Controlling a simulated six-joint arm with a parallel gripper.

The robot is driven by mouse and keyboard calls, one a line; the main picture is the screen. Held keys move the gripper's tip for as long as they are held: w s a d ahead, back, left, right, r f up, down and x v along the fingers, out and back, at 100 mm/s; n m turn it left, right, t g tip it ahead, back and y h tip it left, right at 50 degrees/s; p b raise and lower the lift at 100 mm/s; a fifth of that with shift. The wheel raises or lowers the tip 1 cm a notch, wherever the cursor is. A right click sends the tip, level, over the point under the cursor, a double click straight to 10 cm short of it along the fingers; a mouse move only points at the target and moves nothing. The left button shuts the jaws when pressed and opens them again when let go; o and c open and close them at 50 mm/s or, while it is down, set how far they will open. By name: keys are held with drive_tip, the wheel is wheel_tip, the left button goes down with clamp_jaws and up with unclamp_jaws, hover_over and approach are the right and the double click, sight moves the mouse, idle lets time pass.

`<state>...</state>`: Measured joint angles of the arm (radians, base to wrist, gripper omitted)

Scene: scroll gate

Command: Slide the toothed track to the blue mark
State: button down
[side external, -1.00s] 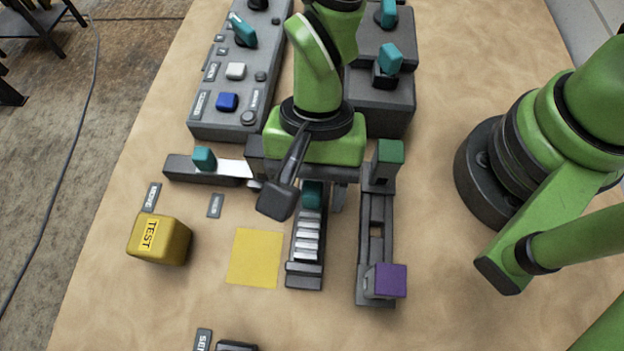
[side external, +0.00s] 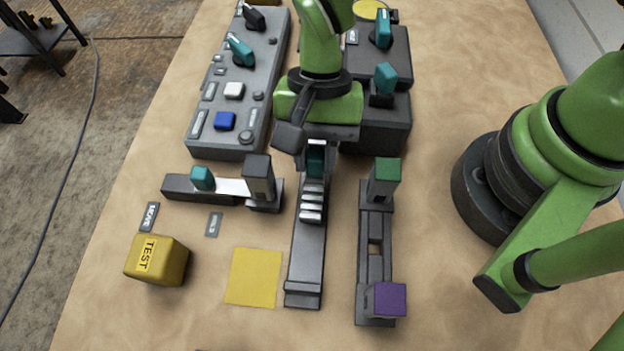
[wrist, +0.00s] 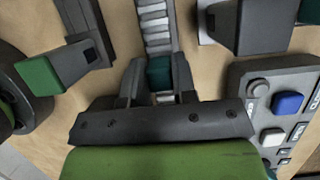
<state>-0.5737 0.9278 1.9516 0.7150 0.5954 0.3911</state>
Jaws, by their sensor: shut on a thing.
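The toothed track (side external: 312,203) is a grey strip with pale ridges, lying in a dark straight rail (side external: 306,262) in the middle of the work area. A teal block (side external: 316,158) stands at its far end. My gripper (side external: 316,146) is over that block, shut on it. In the wrist view the teal block (wrist: 160,74) sits between the two fingers (wrist: 157,84), with the toothed track (wrist: 155,20) running away from it. I see no blue mark on the rail; my gripper and wrist hide its far part.
A gate rail with a purple block (side external: 390,299) and green block (side external: 387,170) stands to the right. A teal-knobbed slider (side external: 203,178) lies left. A yellow TEST cube (side external: 158,260) and yellow square (side external: 254,276) lie front left. A button panel (side external: 214,140) stands behind.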

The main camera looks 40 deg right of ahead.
drive_tip(key=shift+w+d, duration=0.25)
drive_tip(key=c, duration=0.9)
unclamp_jaws()
drive_tip(key=v, duration=1)
